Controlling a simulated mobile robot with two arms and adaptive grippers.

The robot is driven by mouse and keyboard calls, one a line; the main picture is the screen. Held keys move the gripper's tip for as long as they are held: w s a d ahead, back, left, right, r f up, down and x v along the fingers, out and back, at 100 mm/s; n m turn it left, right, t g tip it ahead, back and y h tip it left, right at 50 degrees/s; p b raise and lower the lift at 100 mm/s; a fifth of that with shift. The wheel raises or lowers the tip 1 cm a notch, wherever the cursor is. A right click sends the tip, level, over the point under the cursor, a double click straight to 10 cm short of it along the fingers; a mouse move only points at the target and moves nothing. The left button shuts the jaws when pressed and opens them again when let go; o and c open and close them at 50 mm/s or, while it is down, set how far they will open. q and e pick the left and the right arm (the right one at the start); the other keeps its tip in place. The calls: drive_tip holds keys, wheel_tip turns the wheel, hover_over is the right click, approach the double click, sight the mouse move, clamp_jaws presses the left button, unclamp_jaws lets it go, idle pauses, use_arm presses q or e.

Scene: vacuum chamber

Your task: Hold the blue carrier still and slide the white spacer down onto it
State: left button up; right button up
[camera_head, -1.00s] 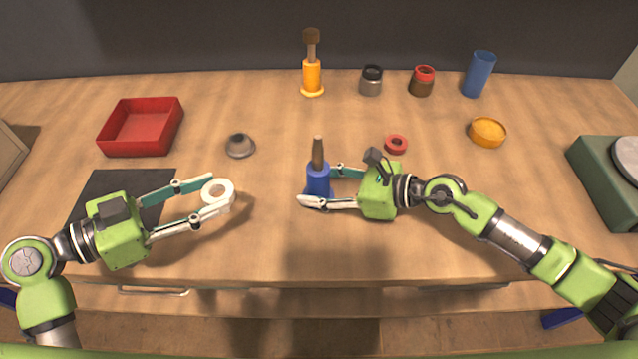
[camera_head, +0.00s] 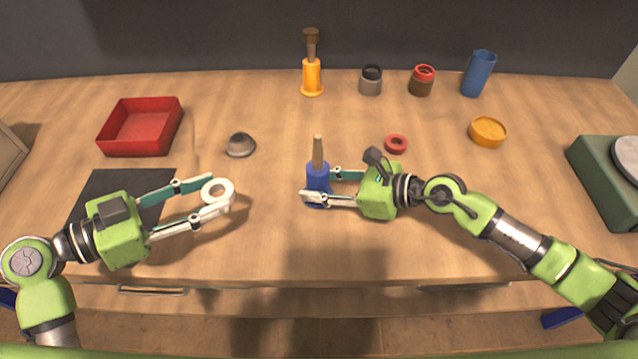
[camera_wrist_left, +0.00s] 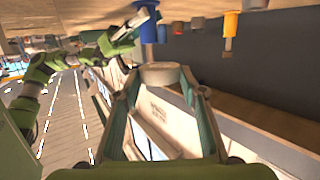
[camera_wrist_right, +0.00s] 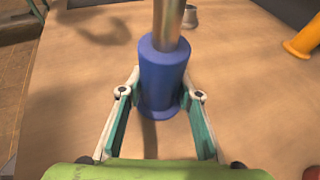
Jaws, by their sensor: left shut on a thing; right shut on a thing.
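The blue carrier (camera_head: 317,176) stands upright on the table with a brown rod (camera_head: 318,150) rising from its top. My right gripper (camera_head: 317,187) is shut on the carrier's body; the right wrist view shows the carrier (camera_wrist_right: 162,75) between both fingers. The white spacer (camera_head: 217,190) is a ring with a hole through it. My left gripper (camera_head: 218,194) is shut on it, to the left of the carrier and apart from it. In the left wrist view the spacer (camera_wrist_left: 160,74) sits between the fingertips.
A grey cone-shaped part (camera_head: 240,145) lies between the grippers, farther back. A red ring (camera_head: 396,144) lies behind my right gripper. A red tray (camera_head: 140,128) and dark mat (camera_head: 120,190) are at left. An orange carrier (camera_head: 312,78) stands at the back. Table between the grippers is clear.

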use_arm(q)
drive_tip(key=w+d+r+m+g+h, duration=0.2)
drive_tip(key=w+d+r+m+g, duration=0.1)
drive_tip(key=w+d+r, duration=0.4)
wheel_tip(320, 180, up, 4)
drive_tip(key=m+g, duration=0.3)
drive_tip(key=g, duration=0.2)
hover_over(321, 137)
drive_tip(key=a, duration=0.3)
drive_tip(key=shift+h, duration=0.4)
drive_tip(key=shift+s+f, duration=0.1)
drive_tip(key=shift+f, duration=1.9)
drive_tip(key=shift+f, duration=1.35)
drive_tip(key=o, duration=1.5)
drive_tip(key=shift+r, duration=0.1)
